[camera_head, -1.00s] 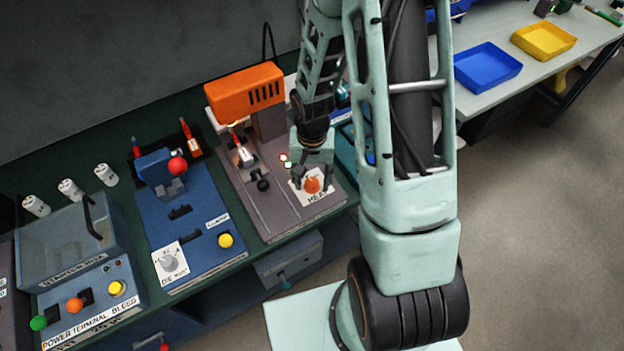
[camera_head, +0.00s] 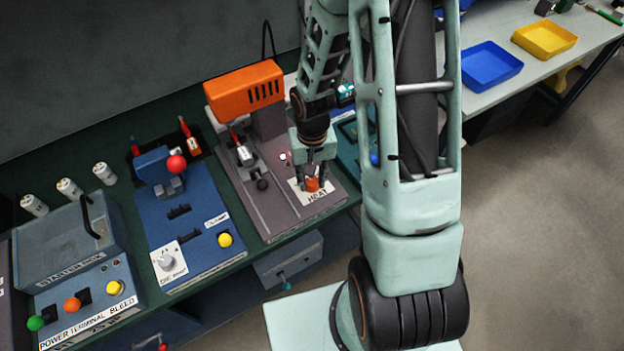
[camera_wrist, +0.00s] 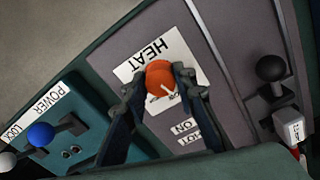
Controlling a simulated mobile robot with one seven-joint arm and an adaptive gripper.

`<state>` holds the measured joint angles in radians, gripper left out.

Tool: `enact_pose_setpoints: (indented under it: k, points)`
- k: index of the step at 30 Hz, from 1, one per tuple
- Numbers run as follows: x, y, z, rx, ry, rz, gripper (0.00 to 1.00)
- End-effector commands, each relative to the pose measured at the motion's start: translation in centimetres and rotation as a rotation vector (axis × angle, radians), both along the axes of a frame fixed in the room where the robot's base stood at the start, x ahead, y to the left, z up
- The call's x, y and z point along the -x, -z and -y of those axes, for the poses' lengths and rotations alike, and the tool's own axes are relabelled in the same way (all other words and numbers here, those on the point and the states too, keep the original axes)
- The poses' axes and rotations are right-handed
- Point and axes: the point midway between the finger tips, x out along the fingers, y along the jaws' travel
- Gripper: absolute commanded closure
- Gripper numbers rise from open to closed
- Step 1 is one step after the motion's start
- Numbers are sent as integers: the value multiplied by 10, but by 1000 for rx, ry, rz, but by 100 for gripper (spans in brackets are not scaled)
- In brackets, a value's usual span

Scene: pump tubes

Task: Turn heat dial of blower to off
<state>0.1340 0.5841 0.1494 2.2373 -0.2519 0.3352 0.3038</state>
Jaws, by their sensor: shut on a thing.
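The blower (camera_head: 244,91) has an orange housing above a grey-brown base panel. Its heat dial is an orange knob (camera_head: 312,184) on a white plate marked HEAT, near the front right of that panel. My gripper (camera_head: 312,185) points down over the dial, with its fingers on either side of the knob. In the wrist view, the orange knob (camera_wrist: 160,77) sits between my two dark fingertips (camera_wrist: 156,84), which are shut on it. A white pointer line shows on the knob. Part of the plate's lettering is hidden behind my fingers.
A black ball-topped lever (camera_head: 262,185) stands on the blower panel left of the dial. Left of it is a blue press station (camera_head: 190,225) with a red ball handle. A teal POWER panel (camera_wrist: 75,125) adjoins the blower. Blue (camera_head: 487,66) and yellow (camera_head: 545,39) trays lie on another table.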

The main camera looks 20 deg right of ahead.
Motion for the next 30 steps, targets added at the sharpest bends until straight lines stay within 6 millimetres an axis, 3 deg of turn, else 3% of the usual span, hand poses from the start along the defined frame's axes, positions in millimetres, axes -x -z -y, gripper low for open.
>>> enact_pose_setpoints:
  k: [15,30]
  points:
    - [0,0,1,0,-405,-1,99]
    - [0,0,1,0,-548,0,99]
